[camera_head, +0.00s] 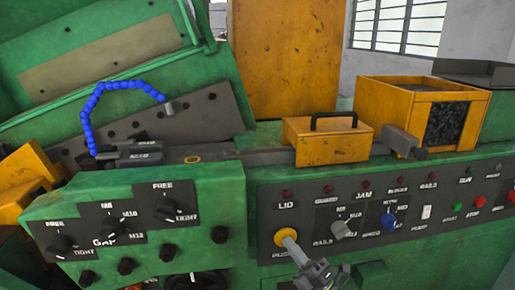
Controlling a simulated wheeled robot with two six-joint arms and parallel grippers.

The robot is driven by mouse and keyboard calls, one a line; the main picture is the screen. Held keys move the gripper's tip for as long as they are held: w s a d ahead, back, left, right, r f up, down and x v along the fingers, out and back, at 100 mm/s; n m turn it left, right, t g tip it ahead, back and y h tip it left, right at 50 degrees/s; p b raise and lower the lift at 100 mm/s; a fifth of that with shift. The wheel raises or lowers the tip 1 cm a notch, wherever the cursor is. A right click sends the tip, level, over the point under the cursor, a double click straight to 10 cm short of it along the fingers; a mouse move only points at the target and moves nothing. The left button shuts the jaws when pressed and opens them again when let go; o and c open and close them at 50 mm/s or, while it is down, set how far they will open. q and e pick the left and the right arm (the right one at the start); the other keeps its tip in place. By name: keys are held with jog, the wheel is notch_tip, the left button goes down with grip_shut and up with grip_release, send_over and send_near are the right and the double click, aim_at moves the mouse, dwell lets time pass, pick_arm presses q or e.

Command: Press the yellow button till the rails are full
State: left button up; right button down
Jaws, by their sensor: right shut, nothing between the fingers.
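The yellow button (283,233) is on the dark control panel (268,249), below the label LID. My right gripper (294,248) comes up from the bottom edge, shut and empty. Its fingertips overlap the lower right part of the button; I cannot tell whether they touch it or press it in. The dark rails (262,158) run from the grey block at left toward the yellow lidded box (322,146). They look like bare dark metal, and I cannot make out any parts on them. My left gripper is not in view.
Near the button are a grey knob (342,228), a blue knob (389,221) and a row of red lamps. A yellow hopper (395,97) with dark contents stands at the right. A blue segmented hose (124,84) arches at the left, above a panel with several black knobs.

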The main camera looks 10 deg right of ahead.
jog(key=shift+w+h, duration=0.3)
jog(key=shift+h, duration=0.1)
jog(key=shift+s+f+m+p, duration=0.1)
jog(key=shift+s+m+p, duration=0.15)
jog(key=shift+m+p, duration=0.05)
jog(key=shift+s+f+p, duration=0.3)
jog(key=shift+s+f, duration=0.05)
jog(key=shift+s, duration=0.05)
jog(key=s+p, duration=0.1)
jog(key=s, duration=0.2)
jog(key=shift+f, duration=0.15)
jog(key=shift+s, duration=0.1)
